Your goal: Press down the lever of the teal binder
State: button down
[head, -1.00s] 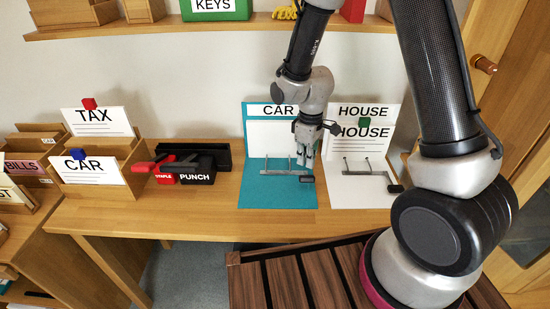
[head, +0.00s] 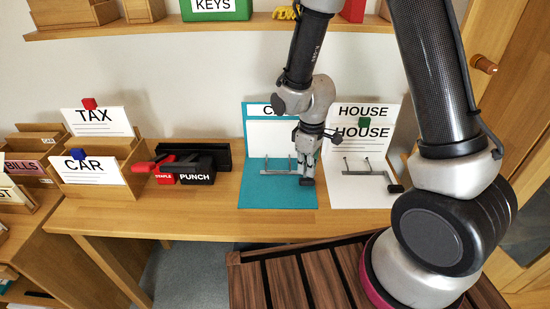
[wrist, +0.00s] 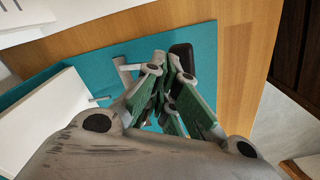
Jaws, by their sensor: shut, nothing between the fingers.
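The teal binder (head: 262,194) lies open on the wooden table, its upright cover labelled CAR, now partly hidden by my arm. Its grey ring mechanism and lever (head: 278,172) run across the teal base, with a black lever tip (head: 307,181) at the right end. My gripper (head: 306,176) is shut and empty, its fingertips pointing down over the lever's right end. In the wrist view the closed fingers (wrist: 171,58) are beside the black lever tip (wrist: 181,58); whether they touch it I cannot tell.
A white HOUSE binder (head: 355,192) with its own lever stands open close on the right. TAX and CAR file boxes (head: 125,165) stand further left. Bare table lies in front of the binders.

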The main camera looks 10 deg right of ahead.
jog(key=shift+s+a+f, duration=0.15)
jog(key=shift+s+f, duration=0.1)
jog(key=shift+s, duration=0.45)
jog(key=shift+f, duration=0.1)
jog(key=shift+s+f, duration=0.15)
jog(key=shift+f, duration=0.2)
notch_tip(320, 180, up, 9)
dwell(0.9)
jog(key=shift+s, duration=0.1)
